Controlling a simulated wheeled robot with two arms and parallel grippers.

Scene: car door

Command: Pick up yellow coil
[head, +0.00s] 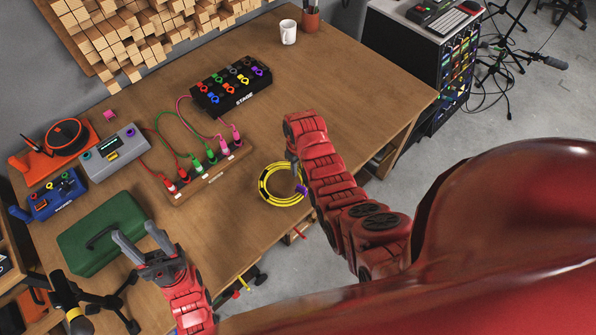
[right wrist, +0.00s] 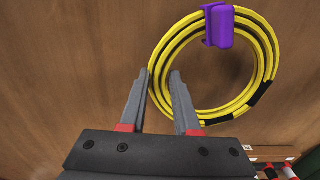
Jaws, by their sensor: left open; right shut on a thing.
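The yellow coil (head: 265,186) is a ring of yellow cable with black bands and a purple clip (head: 302,189). In the head view it shows at the front edge of the wooden table. In the right wrist view the coil (right wrist: 264,62) fills the upper middle, with its purple clip (right wrist: 222,27) at the top. My right gripper (head: 294,168) is at the coil's rim. In the right wrist view its fingers (right wrist: 161,78) sit on both sides of the cable and are shut on it. My left gripper (head: 135,234) is open and empty near the green case.
The wooden table (head: 330,90) holds a green case (head: 105,232), a cable board (head: 208,172) with several plugs, a black stage box (head: 230,86), a white mug (head: 288,32) and audio boxes. A microphone stand (head: 105,300) is at lower left. The table's right part is clear.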

